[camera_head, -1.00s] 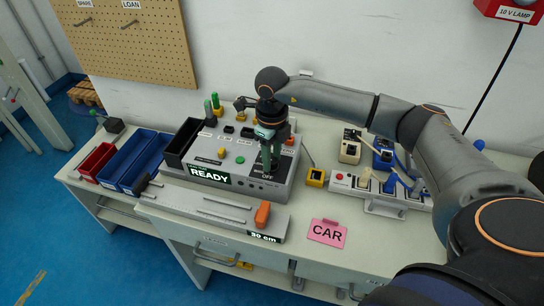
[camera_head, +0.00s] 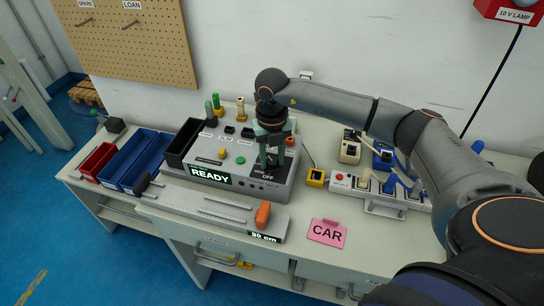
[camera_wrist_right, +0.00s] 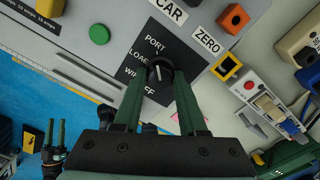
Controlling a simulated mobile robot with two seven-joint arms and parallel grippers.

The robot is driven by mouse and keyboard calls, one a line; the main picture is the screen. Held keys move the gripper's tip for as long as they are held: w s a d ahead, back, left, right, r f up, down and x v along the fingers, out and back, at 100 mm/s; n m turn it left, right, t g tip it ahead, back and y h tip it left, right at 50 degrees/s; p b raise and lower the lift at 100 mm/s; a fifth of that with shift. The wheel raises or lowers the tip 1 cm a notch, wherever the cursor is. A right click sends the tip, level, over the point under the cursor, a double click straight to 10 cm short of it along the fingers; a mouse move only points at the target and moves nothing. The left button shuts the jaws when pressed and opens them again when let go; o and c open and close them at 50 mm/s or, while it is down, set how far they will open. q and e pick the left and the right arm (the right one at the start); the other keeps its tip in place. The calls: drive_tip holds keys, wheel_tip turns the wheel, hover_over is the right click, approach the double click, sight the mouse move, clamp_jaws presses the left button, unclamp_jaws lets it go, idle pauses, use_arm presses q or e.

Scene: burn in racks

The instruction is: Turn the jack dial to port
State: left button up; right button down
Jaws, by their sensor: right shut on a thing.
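The jack dial (camera_wrist_right: 160,69) is a round black knob on a dark plate (camera_wrist_right: 150,28) lettered PORT, LOAD, WIRE-like text and OFF. In the right wrist view a short pale mark shows on the knob; its exact heading is hard to tell. My right gripper (camera_wrist_right: 160,76) has its two green fingers closed on opposite sides of the dial. In the head view this gripper (camera_head: 272,166) points down at the front right of the grey tester box (camera_head: 200,157), hiding most of the dial. My left gripper (camera_wrist_right: 54,132) shows at the lower left of the right wrist view, apart from the box, its fingers spread.
A READY display (camera_head: 210,176) is on the box front. A slide with an orange handle (camera_head: 263,214) lies before it. Blue bins (camera_head: 122,172) stand left. A yellow block (camera_head: 315,178), a socket strip (camera_head: 385,208) and a pink CAR card (camera_head: 327,233) are right.

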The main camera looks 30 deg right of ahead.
sight(272, 161)
idle(0.4)
drive_tip(key=shift+c, duration=2.3)
unclamp_jaws()
drive_tip(key=shift+r, duration=0.1)
wheel_tip(272, 161, up, 12)
drive_tip(key=b, duration=0.1)
drive_tip(key=shift+r, duration=0.2)
drive_tip(key=shift+s, duration=0.1)
